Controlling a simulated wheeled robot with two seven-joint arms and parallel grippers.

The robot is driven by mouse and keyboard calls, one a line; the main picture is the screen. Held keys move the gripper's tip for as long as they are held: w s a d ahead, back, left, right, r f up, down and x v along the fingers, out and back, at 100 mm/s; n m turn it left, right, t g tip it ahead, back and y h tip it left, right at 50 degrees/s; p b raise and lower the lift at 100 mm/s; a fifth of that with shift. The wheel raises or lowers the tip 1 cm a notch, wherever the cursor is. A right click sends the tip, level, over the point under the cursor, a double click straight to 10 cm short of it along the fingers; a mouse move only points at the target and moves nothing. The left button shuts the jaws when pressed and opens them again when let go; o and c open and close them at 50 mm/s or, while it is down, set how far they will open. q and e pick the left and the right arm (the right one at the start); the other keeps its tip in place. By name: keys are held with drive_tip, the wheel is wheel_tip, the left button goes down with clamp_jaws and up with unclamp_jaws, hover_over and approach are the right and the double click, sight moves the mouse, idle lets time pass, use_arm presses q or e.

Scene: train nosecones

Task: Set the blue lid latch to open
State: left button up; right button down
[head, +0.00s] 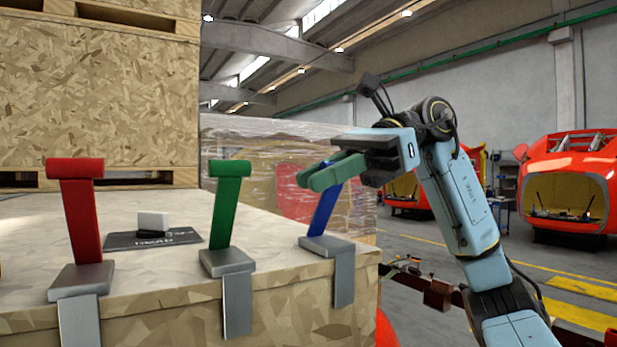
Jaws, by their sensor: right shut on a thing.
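The blue lid latch (323,214) stands at the right end of the crate's front edge, on a grey metal base, and leans up to the right. My right gripper (318,177), with green fingers, is shut on the upper end of the blue latch and hides its top. A green latch (224,212) stands in the middle of the edge and a red latch (81,212) at the left; both are upright or nearly so, with T-shaped tops. My left gripper is not in view.
The wooden crate (180,303) bears the latches; a dark plate with a small pale block (153,221) lies on its top. Stacked wooden crates (100,95) rise behind at left. A wrapped load (260,150) stands behind. Red nosecones (572,190) stand far right.

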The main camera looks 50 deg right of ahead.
idle(0.3)
drive_tip(key=c, duration=1.4)
unclamp_jaws()
drive_tip(key=shift+o, duration=0.2)
drive_tip(key=p+v, duration=0.2)
drive_tip(key=v, duration=1.1)
drive_tip(key=shift+d+p, duration=0.25)
drive_tip(key=shift+p, duration=0.1)
